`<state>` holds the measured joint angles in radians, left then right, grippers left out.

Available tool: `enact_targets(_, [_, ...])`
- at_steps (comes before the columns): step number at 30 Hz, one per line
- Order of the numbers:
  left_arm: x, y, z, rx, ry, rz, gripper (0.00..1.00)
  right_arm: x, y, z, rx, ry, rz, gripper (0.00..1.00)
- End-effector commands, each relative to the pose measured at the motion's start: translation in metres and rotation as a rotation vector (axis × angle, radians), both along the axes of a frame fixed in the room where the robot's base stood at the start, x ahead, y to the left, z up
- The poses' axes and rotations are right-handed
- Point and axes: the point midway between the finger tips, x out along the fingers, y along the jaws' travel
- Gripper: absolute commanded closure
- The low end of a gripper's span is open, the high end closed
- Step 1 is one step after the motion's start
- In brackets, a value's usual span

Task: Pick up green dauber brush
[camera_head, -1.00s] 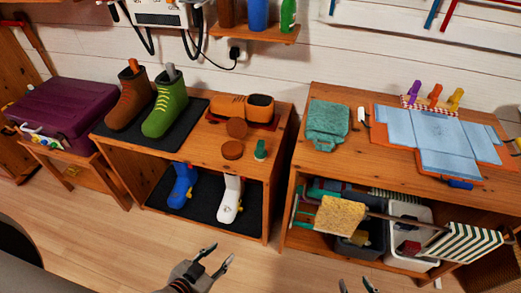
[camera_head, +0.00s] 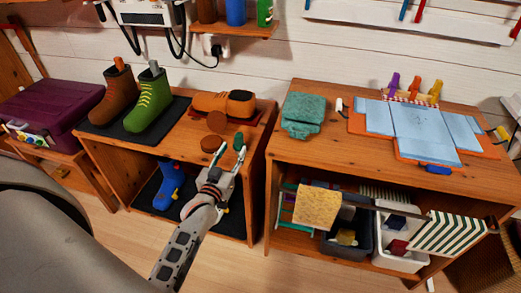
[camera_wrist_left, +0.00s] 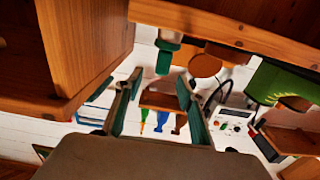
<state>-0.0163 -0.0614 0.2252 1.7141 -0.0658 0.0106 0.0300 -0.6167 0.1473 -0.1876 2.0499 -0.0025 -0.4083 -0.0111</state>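The green dauber brush (camera_head: 239,140) stands on the top of the wooden boot bench, near its right front corner, beside two round brown tins. My left gripper (camera_head: 230,152) is at the front edge of the bench top, its fingers overlapping the brush's lower part in the head view. In the left wrist view, which is upside down, the brush (camera_wrist_left: 163,60) shows beyond the fingers of my left gripper (camera_wrist_left: 157,88). The fingers are spread apart with nothing between them, and I see no contact with the brush. My right gripper is out of view.
The bench (camera_head: 107,165) also carries a brown boot (camera_head: 112,98), a green boot (camera_head: 149,105) and an orange-brown shoe (camera_head: 225,103). A blue boot (camera_head: 169,187) is on its lower shelf. A second cabinet (camera_head: 330,147) with a teal cloth (camera_head: 303,115) stands to the right, across a narrow gap.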

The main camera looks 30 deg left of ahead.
Motion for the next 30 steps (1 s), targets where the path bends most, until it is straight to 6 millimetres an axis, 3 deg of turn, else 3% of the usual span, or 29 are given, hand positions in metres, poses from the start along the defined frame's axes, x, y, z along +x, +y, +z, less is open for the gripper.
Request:
enact_targets(21, [0.074, 0.023, 0.002, -0.003, -0.006, 0.005, 0.61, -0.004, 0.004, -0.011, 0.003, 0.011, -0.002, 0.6])
enact_targets(30, [0.077, 0.023, 0.003, -0.002, -0.007, 0.005, 0.64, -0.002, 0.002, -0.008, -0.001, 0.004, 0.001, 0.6])
